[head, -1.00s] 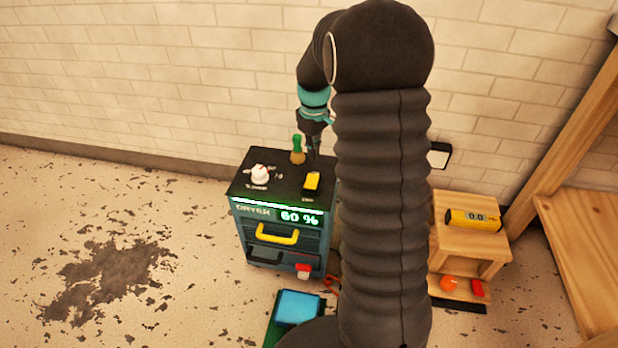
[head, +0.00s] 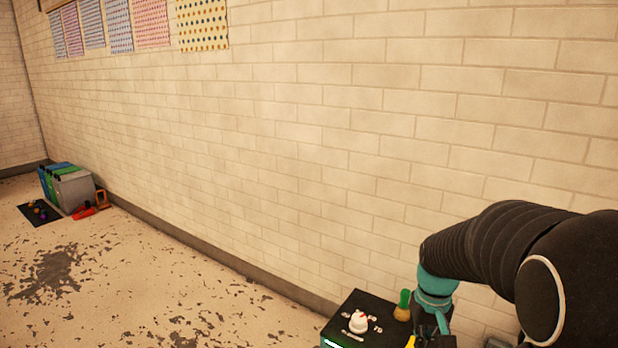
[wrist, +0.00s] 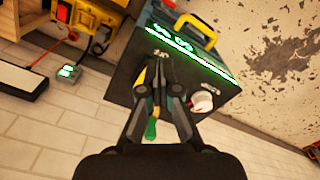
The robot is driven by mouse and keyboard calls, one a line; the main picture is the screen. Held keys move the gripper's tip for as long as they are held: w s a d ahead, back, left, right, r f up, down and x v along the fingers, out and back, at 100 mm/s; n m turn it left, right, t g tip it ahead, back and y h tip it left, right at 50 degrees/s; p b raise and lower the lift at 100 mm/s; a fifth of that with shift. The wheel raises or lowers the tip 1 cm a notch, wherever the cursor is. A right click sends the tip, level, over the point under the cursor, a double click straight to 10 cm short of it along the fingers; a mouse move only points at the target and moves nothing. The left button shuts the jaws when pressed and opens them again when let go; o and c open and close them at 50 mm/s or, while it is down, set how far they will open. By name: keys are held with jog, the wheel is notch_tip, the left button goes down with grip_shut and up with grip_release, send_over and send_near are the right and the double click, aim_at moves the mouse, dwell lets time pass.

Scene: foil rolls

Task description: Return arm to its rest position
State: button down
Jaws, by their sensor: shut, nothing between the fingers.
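My gripper (head: 433,322) is at the lower right of the head view, beside the black-topped dryer (head: 341,325). In the wrist view its two fingers (wrist: 161,70) are together with nothing between them, in front of the dryer top (wrist: 128,75). My arm reaches in from the right edge of the head view. I cannot tell the exact gap between the fingertips and the dryer top.
The dryer carries a white knob (head: 358,321) and a green-handled brush (head: 403,304). Its yellow handle (wrist: 196,29) shows in the wrist view. Bins (head: 73,188) stand far left by the brick wall (head: 300,140). The floor (head: 130,265) between is open.

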jog(key=s+a+r+t, duration=0.2)
jog(key=s+a+r, duration=0.2)
jog(key=s, duration=0.5)
jog(key=s+a+r+t, duration=0.3)
jog(key=s+r, duration=0.4)
jog(key=s, duration=0.2)
jog(key=shift+a+r, duration=0.25)
jog(key=shift+a, duration=0.15)
